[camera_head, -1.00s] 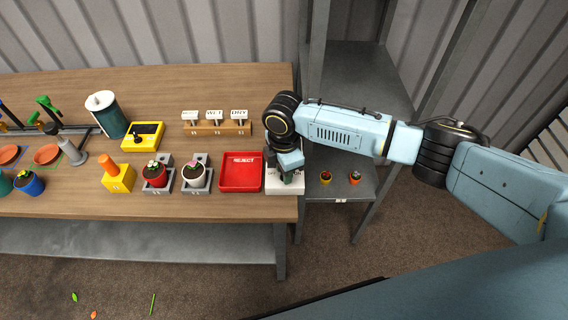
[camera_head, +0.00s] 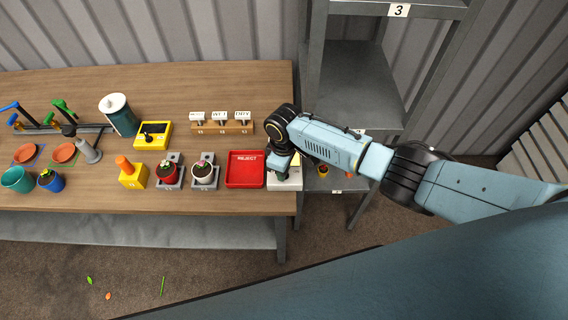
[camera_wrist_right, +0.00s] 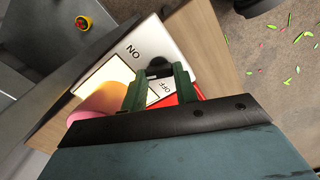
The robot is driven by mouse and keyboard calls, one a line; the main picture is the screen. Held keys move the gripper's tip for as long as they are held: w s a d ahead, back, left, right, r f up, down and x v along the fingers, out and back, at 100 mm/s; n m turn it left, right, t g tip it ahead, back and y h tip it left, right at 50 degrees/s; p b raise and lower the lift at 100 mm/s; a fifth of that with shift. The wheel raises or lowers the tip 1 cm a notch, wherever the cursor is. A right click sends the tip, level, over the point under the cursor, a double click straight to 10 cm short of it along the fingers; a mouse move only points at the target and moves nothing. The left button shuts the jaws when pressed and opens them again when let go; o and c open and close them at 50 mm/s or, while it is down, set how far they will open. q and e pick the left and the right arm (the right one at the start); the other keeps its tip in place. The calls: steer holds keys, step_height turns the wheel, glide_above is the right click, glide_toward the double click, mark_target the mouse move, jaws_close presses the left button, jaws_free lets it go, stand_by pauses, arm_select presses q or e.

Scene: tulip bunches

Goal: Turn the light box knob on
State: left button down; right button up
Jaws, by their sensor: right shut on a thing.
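The light box (camera_head: 288,183) is a white box at the right end of the wooden table, right of the red tray. In the right wrist view its white face (camera_wrist_right: 165,40) carries the words ON and OFF. The dark knob (camera_wrist_right: 159,66) sits between these words, partly hidden by the fingers. My right gripper (camera_wrist_right: 161,80) is shut on the knob, with a green finger on each side. In the head view my right gripper (camera_head: 281,168) is over the box and mostly hidden by its wrist. My left gripper is not in view.
The red REJECT tray (camera_head: 245,169) is close beside the box on the left. A grey shelf rack (camera_head: 355,85) stands right of the table. A pink and yellow shape (camera_wrist_right: 105,100) shows in the wrist view.

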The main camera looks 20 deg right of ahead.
steer(key=shift+m, duration=0.6)
steer(key=o, duration=1)
steer(key=shift+r+p, duration=0.1)
steer(key=shift+p, duration=0.2)
step_height(320, 180, up, 13)
steer(key=shift+r+p, duration=0.15)
steer(key=shift+p, duration=0.6)
